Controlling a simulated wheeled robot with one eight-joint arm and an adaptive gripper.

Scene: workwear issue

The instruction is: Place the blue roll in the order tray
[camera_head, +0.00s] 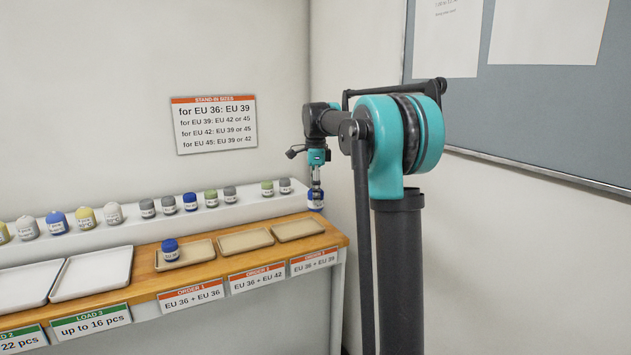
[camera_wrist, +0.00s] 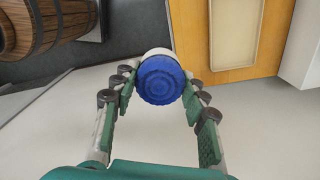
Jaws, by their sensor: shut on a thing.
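My gripper (camera_head: 316,188) is shut on a blue roll (camera_head: 316,203) with a white label, held upright below the fingers near the right end of the table. In the wrist view the blue roll (camera_wrist: 160,82) sits between the two green finger pads, with its blue top facing the camera. Beige order trays stand on the wooden table: the order 1 tray (camera_head: 203,257) with another blue roll (camera_head: 170,250) in it, the empty order 2 tray (camera_head: 245,241) and the empty order 3 tray (camera_head: 298,229). A beige tray also shows in the wrist view (camera_wrist: 232,35).
A white shelf (camera_head: 235,207) behind the trays carries several grey, green, blue and yellow rolls. White load trays (camera_head: 92,272) lie at the left. A wooden barrel (camera_wrist: 45,28) shows at the wrist view's upper left. A sign (camera_head: 214,125) hangs on the wall.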

